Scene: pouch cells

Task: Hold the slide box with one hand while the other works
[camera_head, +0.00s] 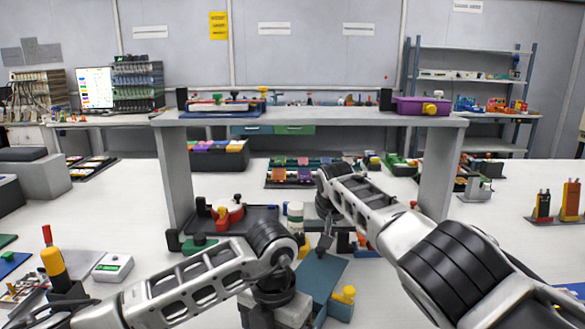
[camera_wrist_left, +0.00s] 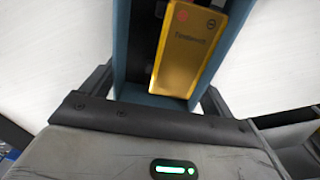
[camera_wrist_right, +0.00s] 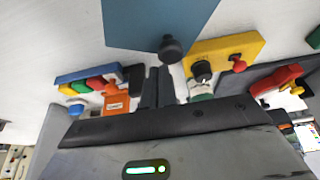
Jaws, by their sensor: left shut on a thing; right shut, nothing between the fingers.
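The blue slide box (camera_head: 320,272) stands low in the middle of the head view. In the left wrist view its blue walls (camera_wrist_left: 121,60) sit between the fingers of my left gripper (camera_wrist_left: 158,92), which is shut on it. A yellow labelled piece (camera_wrist_left: 188,48) shows inside the box. My right gripper (camera_wrist_right: 158,82) is shut and empty. Its fingertips are just below a dark round knob (camera_wrist_right: 171,48) on a flat blue panel (camera_wrist_right: 150,18), which appears to be part of the box. I cannot tell whether they touch the knob. In the head view, my arms hide part of the box.
A grey raised shelf (camera_head: 305,119) spans the bench behind the box. A yellow block (camera_wrist_right: 225,52) with knobs and an orange piece (camera_wrist_right: 116,100) lie near my right gripper.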

